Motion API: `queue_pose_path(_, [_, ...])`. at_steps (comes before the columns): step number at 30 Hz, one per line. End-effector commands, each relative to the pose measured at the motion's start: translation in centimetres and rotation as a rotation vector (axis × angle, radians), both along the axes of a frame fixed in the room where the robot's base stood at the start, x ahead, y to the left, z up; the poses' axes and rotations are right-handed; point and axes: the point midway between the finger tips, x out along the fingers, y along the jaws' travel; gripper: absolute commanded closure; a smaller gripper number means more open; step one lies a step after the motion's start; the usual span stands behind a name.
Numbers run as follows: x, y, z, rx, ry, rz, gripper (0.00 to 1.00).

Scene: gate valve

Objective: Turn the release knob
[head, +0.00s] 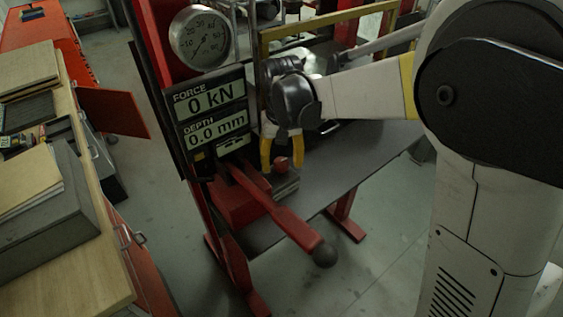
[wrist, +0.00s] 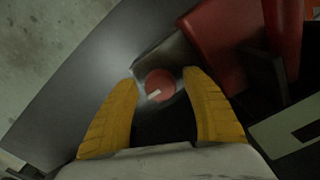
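The release knob (wrist: 160,85) is a small round red knob with a white mark, seen from above in the wrist view. In the head view the knob (head: 281,163) sits at the red press, beside the base of the lever. My gripper (head: 282,168) has two yellow fingers pointing down at the knob. In the wrist view the gripper (wrist: 166,95) is open, with one finger on each side of the knob and gaps between. I cannot tell whether the fingertips are at the knob's height.
A red lever (head: 285,215) with a dark ball end sticks out in front of the knob. A display panel (head: 210,107) reads 0 kN and 0.0 mm, below a round gauge (head: 203,38). A grey table (head: 355,165) lies to the right. A wooden workbench (head: 95,255) stands at the left.

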Motion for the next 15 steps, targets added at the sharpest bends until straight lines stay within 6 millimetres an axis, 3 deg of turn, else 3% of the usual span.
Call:
queue_pose_path(10, [0.0,0.0,0.3,0.0,-0.001,-0.001,0.41])
queue_pose_path(15, [0.0,0.0,2.6,0.0,-0.001,-0.001,0.41])
